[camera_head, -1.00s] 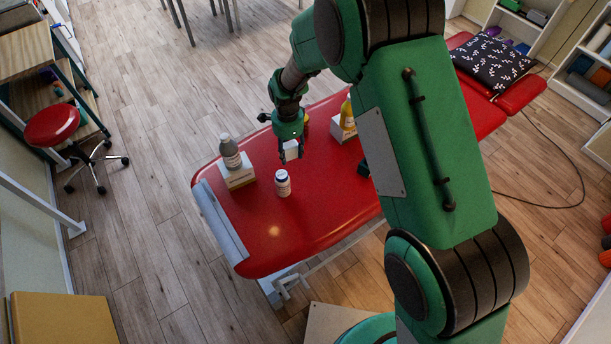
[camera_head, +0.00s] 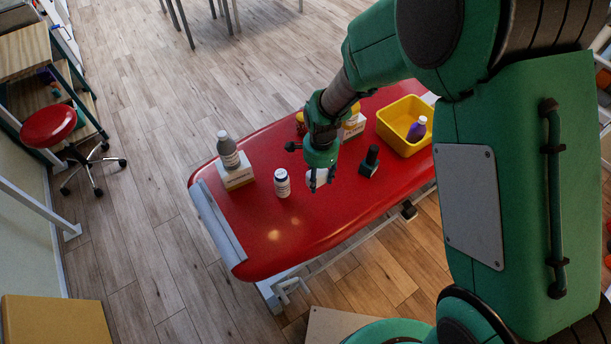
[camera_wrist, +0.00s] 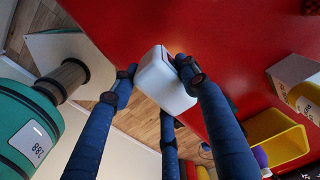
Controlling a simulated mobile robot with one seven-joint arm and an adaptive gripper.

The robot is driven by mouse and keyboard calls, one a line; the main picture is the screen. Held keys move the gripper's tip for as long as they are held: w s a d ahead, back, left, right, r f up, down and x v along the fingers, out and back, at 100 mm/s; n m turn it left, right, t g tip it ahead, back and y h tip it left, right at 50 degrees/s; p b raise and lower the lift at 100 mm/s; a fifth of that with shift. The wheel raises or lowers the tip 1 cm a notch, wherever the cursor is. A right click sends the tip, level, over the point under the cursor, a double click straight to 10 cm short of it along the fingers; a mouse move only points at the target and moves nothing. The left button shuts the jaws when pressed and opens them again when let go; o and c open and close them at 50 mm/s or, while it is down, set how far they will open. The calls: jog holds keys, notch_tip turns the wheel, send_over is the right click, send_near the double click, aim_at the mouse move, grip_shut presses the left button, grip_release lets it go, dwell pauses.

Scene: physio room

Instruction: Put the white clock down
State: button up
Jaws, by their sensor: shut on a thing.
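The white clock (camera_head: 319,177) is a small white block with rounded edges. My gripper (camera_head: 320,183) is shut on it over the middle of the red treatment table (camera_head: 310,228). In the wrist view the clock (camera_wrist: 163,82) sits between the dark blue fingers of my gripper (camera_wrist: 156,76), with a plain white side showing. Its dial is not visible. In the head view the fingers partly cover it. I cannot tell whether the clock touches the table top or hangs just above it.
A white pill bottle (camera_head: 282,184) stands to the left, and a grey bottle (camera_head: 228,150) on a white box (camera_head: 237,176) farther left. A dark object (camera_head: 370,161) lies close on the right. A yellow bin (camera_head: 391,134) holds a purple bottle (camera_head: 416,130). The table's front is clear.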

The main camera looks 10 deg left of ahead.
jog(key=shift+s+d, duration=0.25)
notch_tip(320, 180, down, 11)
jog(key=shift+s+d+f, duration=0.1)
dwell(0.3)
dwell(0.4)
jog(key=w+a, duration=0.2)
jog(key=w, duration=0.2)
jog(key=w+a+f+b, duration=0.1)
jog(key=w+a, duration=0.1)
jog(key=w, duration=0.3)
jog(key=w+a+b, duration=0.1)
jog(key=w+a, duration=0.2)
jog(key=w, duration=0.2)
jog(key=shift+w+a+f, duration=0.1)
jog(key=shift+w+f, duration=0.1)
jog(key=shift+f+b, duration=0.65)
jog(key=shift+f, duration=1.1)
jog(key=shift+f, duration=0.2)
